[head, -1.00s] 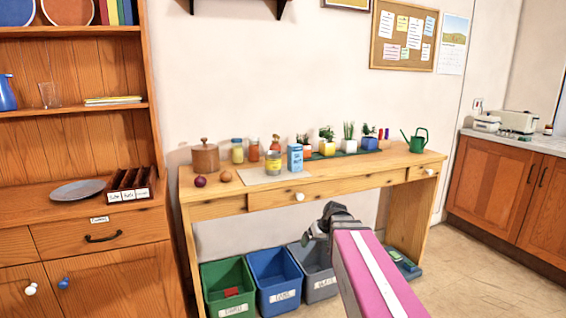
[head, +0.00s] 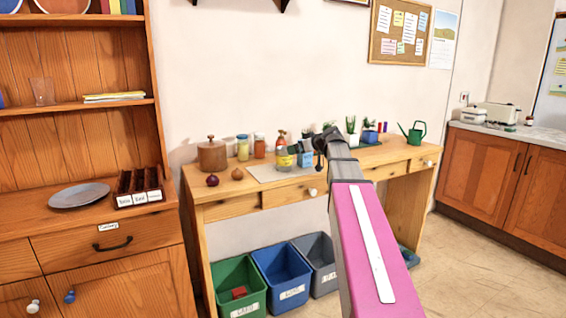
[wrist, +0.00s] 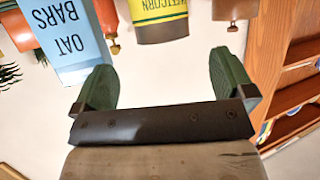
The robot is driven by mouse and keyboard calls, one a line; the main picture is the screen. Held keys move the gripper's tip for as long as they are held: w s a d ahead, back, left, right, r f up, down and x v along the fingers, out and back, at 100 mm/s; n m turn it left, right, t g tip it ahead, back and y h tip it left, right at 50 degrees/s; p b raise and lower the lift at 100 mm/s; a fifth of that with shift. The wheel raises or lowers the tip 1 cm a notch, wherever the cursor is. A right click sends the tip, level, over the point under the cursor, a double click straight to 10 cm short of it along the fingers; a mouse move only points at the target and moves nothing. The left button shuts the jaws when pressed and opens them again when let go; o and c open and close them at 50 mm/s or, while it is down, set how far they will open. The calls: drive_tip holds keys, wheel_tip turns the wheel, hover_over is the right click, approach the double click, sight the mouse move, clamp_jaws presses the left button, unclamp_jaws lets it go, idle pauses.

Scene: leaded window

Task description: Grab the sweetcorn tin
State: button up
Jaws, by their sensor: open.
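The sweetcorn tin (head: 284,161), with a yellow label, stands upright on the wooden table, just left of my gripper (head: 312,150) in the head view. In the wrist view, which is upside down, the tin (wrist: 160,22) is cut off by the top edge. It lies ahead of the gap between my two green fingers (wrist: 161,62), which are spread apart with nothing between them. My gripper is apart from the tin. My arm hides part of the table behind it.
The blue oat bars box (wrist: 65,40) stands close beside the tin, ahead of one finger. Jars (head: 242,147), a bottle (head: 281,140), potted plants (head: 351,137), an onion (head: 212,180) and a wooden canister (head: 212,155) share the table (head: 232,204). Bins (head: 278,274) sit below.

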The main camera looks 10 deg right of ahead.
sight(284, 149)
drive_tip(key=x, duration=0.6)
drive_tip(key=r+x, duration=0.1)
drive_tip(key=x, duration=0.2)
drive_tip(key=shift+w+a+f, duration=0.1)
drive_tip(key=shift+w+a, duration=0.1)
drive_tip(key=c, duration=1.2)
